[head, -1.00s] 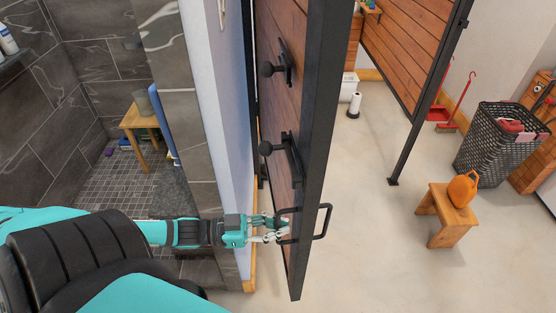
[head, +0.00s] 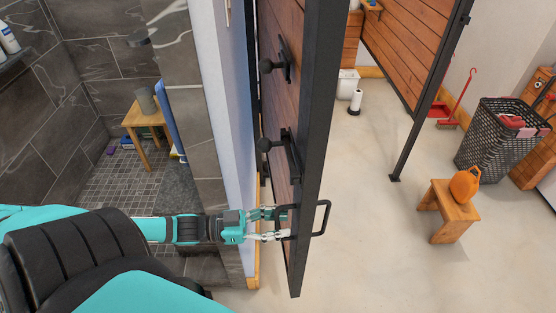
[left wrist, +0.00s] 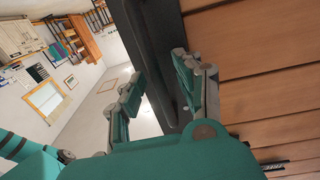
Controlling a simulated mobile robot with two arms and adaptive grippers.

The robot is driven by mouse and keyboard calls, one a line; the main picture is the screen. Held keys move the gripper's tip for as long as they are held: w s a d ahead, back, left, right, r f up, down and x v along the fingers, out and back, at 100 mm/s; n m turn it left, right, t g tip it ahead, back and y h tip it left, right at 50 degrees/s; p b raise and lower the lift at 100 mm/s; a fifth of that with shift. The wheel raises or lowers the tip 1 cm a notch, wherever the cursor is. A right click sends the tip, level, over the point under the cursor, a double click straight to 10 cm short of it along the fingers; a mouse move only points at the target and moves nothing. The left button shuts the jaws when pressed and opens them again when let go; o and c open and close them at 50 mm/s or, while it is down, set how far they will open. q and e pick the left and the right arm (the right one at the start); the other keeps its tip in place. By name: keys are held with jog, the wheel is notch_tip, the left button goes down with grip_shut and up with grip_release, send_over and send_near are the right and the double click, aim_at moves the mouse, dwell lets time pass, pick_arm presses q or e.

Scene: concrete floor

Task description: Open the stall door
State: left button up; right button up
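The stall door (head: 318,130) stands swung open, seen nearly edge-on in the head view, with wood planks in a black metal frame. A black pull handle (head: 325,218) sticks out on its right side; a second one on the left side is mostly hidden by my fingers. My left gripper (head: 281,224) is at that left-side handle with its fingers spread apart. In the left wrist view, the fingers (left wrist: 160,86) are open on either side of the dark handle bar and frame edge, and the wood planks (left wrist: 255,65) fill the right. My right gripper is not in view.
Black hooks (head: 272,66) stick out of the door's left face. A pale wall end (head: 222,110) stands close left of it. A wooden stool (head: 448,208) with an orange bottle and a dark basket (head: 500,138) stand at right. The floor right of the door is clear.

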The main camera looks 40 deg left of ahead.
pick_arm(q)
jog(key=v, duration=1.2)
dwell(0.5)
